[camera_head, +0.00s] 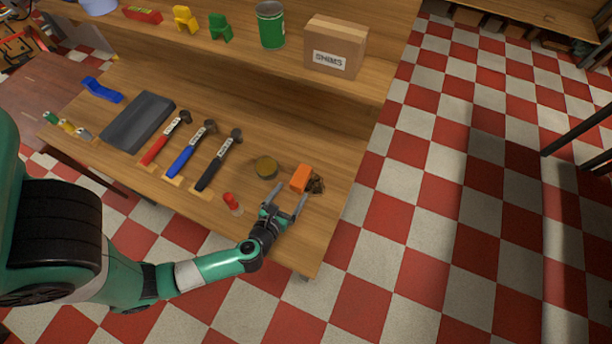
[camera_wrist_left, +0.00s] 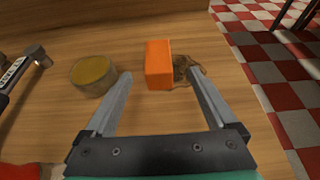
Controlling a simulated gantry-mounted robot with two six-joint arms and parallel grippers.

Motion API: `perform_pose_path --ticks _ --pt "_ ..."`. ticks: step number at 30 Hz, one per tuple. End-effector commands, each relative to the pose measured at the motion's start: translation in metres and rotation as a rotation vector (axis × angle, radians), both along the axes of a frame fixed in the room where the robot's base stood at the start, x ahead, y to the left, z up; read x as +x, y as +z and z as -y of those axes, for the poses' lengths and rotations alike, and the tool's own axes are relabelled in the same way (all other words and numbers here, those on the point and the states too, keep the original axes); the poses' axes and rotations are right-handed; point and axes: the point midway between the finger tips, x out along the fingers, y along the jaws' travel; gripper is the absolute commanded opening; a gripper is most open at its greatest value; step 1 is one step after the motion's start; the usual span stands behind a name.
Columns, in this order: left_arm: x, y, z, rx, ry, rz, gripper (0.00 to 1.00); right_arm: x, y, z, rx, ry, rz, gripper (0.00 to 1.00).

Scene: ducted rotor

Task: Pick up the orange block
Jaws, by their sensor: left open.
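The orange block (camera_head: 300,178) lies on the wooden workbench, near its right end. It also shows in the left wrist view (camera_wrist_left: 158,64), ahead of my fingers and between their lines. A small dark brown lump (camera_wrist_left: 187,70) lies against or very close to its right side. My left gripper (camera_head: 289,197) is open and empty, just short of the block on the near side. In the left wrist view its fingers (camera_wrist_left: 160,80) are spread wide, the right fingertip close to the brown lump. My right gripper does not show.
A round tin with a yellowish top (camera_head: 265,167) stands left of the block. A red-capped item (camera_head: 231,202) is left of my gripper. Hammers (camera_head: 219,160) lie further left. A shelf behind bears a cardboard box (camera_head: 335,46) and a green can (camera_head: 270,26). The bench edge is close on the right.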

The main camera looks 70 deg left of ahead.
Motion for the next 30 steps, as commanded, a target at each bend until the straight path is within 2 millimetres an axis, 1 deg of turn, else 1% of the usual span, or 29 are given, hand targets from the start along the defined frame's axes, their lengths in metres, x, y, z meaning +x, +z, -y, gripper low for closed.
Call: perform_pose_path --ticks 4,9,12,19,24,27,30 --pt "0.009 -0.007 -0.009 0.000 0.006 0.001 0.91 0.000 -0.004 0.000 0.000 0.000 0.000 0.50" --pt "0.031 -0.020 -0.031 0.001 0.007 0.003 0.91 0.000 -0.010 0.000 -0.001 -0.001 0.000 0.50" --pt "0.041 -0.024 -0.039 0.000 0.003 0.003 0.91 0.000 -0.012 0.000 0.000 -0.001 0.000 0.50" --pt "0.046 -0.027 -0.045 0.000 0.001 0.003 0.91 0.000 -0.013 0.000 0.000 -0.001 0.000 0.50" --pt "0.062 -0.038 -0.068 0.001 0.005 0.004 0.91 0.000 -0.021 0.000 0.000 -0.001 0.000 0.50" --pt "0.073 -0.044 -0.075 0.001 0.002 0.003 0.91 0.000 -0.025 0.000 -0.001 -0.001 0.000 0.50" --pt "0.076 -0.045 -0.078 0.001 0.000 0.003 0.91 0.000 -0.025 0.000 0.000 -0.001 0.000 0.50"
